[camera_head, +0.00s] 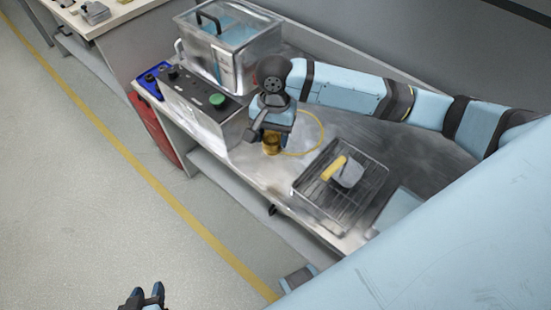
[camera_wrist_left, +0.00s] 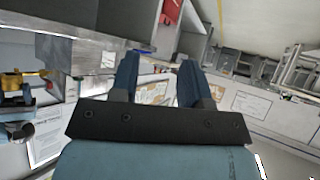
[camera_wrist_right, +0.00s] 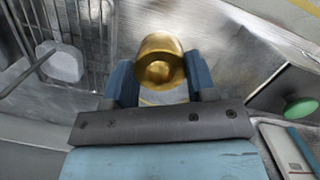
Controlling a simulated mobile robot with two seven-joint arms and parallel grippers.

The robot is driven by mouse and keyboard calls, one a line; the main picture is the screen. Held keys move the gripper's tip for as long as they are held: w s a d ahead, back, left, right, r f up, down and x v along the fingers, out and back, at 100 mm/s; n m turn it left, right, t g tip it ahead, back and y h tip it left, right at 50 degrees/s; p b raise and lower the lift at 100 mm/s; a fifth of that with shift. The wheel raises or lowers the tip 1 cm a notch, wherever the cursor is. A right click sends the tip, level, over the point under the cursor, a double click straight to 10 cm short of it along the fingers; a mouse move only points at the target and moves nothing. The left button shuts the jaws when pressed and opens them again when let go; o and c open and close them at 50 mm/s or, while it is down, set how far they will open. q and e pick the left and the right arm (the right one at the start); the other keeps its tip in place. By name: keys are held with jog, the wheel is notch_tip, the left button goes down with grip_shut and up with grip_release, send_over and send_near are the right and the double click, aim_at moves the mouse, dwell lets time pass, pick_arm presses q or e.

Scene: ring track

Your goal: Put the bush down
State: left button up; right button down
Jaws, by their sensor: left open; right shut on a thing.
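The bush is a short brass-coloured cylinder (camera_head: 271,144) with a hole in its end. In the right wrist view the bush (camera_wrist_right: 160,62) is between the fingers of my right gripper (camera_wrist_right: 163,82), which is shut on it. In the head view my right gripper (camera_head: 273,132) points down over the metal bench, beside a yellow ring outline (camera_head: 322,131) on the bench top. I cannot tell whether the bush touches the bench. My left gripper (camera_head: 145,297) is open and empty, low over the floor; its fingers also show in the left wrist view (camera_wrist_left: 157,80).
A wire rack (camera_head: 312,186) with a grey and yellow tool (camera_head: 347,173) lies to the right on the bench. A control box with a green button (camera_head: 217,99) and a clear-sided tank (camera_head: 228,50) stand to the left. A red container (camera_head: 152,125) is beside the bench.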

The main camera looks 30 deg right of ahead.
notch_tip(320, 180, down, 7)
jog(key=shift+f+b, duration=0.1)
jog(key=shift+b, duration=0.35)
jog(key=shift+f, duration=0.45)
notch_tip(320, 180, down, 4)
jog(key=shift+r+b, duration=0.1)
jog(key=shift+b, duration=0.3)
pick_arm(q)
jog(key=shift+w+f, duration=0.25)
jog(key=shift+r, duration=0.1)
pick_arm(e)
jog(key=shift+c, duration=2.2)
grip_release()
pick_arm(q)
jog(key=shift+s+f, duration=0.1)
jog(key=shift+f, duration=0.1)
jog(key=shift+f, duration=0.1)
